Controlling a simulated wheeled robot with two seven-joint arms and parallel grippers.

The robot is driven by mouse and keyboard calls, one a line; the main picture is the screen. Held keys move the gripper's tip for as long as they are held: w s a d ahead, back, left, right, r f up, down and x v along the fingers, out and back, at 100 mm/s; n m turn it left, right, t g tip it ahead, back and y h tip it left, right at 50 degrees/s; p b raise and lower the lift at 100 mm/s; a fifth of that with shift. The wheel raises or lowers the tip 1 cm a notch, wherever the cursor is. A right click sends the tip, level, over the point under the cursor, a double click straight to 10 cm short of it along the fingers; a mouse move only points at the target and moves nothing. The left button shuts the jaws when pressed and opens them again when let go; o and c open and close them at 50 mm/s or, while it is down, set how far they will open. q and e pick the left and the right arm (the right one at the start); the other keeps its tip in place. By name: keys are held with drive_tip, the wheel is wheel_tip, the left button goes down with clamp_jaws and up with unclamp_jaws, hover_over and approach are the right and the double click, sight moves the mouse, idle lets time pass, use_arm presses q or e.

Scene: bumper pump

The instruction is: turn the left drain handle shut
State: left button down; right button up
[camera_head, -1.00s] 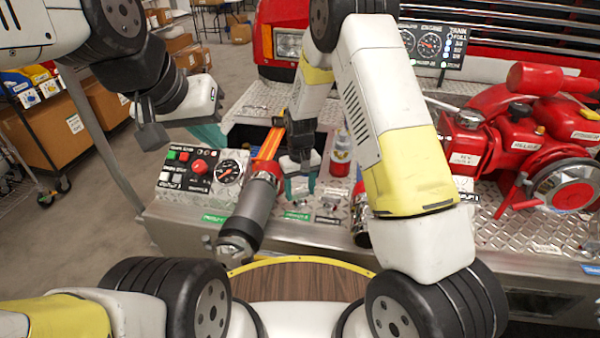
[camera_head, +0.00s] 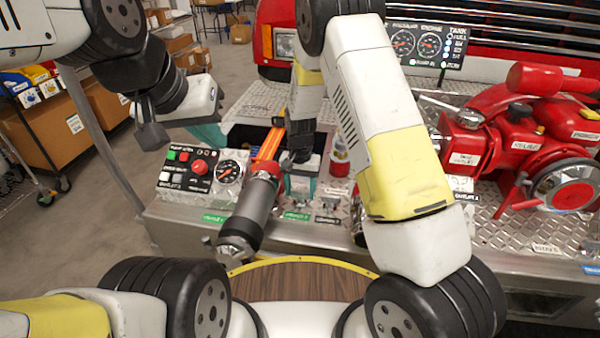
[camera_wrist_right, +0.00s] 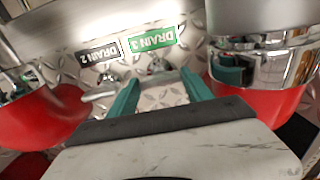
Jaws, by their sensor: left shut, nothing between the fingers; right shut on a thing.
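The left drain handle (camera_wrist_right: 158,66) is a small metal lever beside the green drain label (camera_head: 296,216) on the steel deck. My right gripper (camera_head: 301,192) is low over that spot, and in the right wrist view its teal fingers (camera_wrist_right: 160,84) stand on either side of the handle, shut on it. The fingers hide much of the handle in the head view. A second drain handle (camera_wrist_right: 100,96) sits beside it by the black label (camera_wrist_right: 97,53). My left gripper (camera_head: 209,135) is shut and empty, partly hidden, behind the control panel.
A red and chrome fitting (camera_wrist_right: 262,75) is near the fingers. The control panel (camera_head: 200,172) is left, and the red pump (camera_head: 515,140) is right.

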idle(0.4)
drive_tip(key=o, duration=1.4)
drive_tip(key=shift+c, duration=0.2)
drive_tip(key=shift+r, duration=3.9)
